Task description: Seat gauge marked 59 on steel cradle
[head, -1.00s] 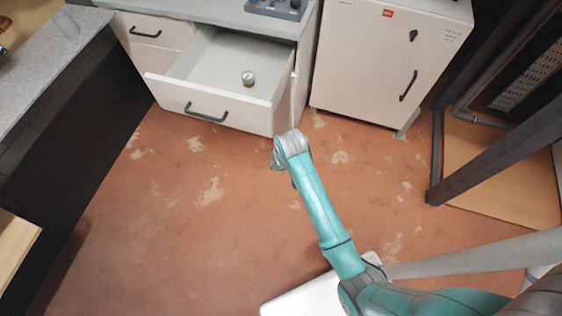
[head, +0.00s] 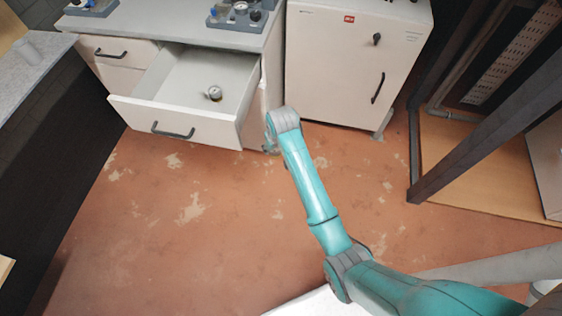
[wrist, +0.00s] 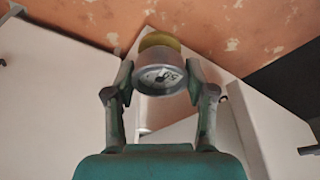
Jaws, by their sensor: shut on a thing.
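In the wrist view my gripper (wrist: 158,78) is shut on a gauge (wrist: 153,86), a short grey cylinder with a brass-yellow end and a pale dial. A dark marking on the dial looks like 59 but is small and tilted. In the head view my gripper (head: 270,147) is at the arm's end, in front of the drawer's right corner; the held gauge is mostly hidden there. Another round gauge (head: 214,92) lies in the open drawer (head: 190,73). I cannot make out the steel cradle for certain.
The counter (head: 165,22) above the drawer bears a blue-grey block with fittings and a gauge (head: 237,18), and another block (head: 90,7) at left. A white cabinet (head: 345,65) stands right of the drawer. A dark metal frame (head: 470,140) is at right. The floor (head: 200,230) is clear.

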